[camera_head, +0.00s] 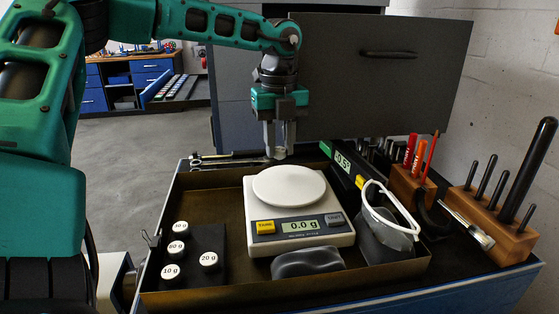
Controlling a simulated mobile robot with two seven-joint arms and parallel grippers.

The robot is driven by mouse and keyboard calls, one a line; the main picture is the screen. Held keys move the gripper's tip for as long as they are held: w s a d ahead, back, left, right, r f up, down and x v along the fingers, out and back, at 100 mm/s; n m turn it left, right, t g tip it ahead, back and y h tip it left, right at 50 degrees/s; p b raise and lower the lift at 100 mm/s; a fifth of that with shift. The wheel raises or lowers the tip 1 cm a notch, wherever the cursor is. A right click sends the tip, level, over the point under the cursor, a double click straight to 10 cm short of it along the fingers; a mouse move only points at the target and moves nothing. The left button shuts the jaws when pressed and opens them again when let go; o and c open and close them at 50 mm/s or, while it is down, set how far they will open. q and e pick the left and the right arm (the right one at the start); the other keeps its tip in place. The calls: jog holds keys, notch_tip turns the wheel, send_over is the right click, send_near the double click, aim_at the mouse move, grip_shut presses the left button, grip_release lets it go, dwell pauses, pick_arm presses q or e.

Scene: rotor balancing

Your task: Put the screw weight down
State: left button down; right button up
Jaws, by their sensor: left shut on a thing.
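My left gripper (279,151) points down just behind the white round pan (289,186) of the scale (301,227). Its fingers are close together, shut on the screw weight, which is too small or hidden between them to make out. The scale's display reads 0.0 g, and its pan is empty. Several white-topped weights (180,228) marked in grams stand in a black block (207,250) left of the scale. My right gripper is not in view.
A digital level (342,161) stands behind at right. Wooden tool holders (490,222) stand on the right. Wrenches (225,158) lie behind the tray.

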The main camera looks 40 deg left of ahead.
aim_at(280, 149)
pick_arm(q)
jog(key=shift+f, duration=2)
jog(key=shift+f+b, duration=0.25)
jog(key=shift+b, duration=0.05)
jog(key=c, duration=0.9)
grip_release()
jog(key=shift+o, duration=0.2)
jog(key=shift+r, duration=0.1)
notch_tip(280, 149, up, 12)
jog(key=shift+r+p, duration=0.15)
jog(key=shift+p, duration=0.4)
jog(key=shift+s, duration=0.1)
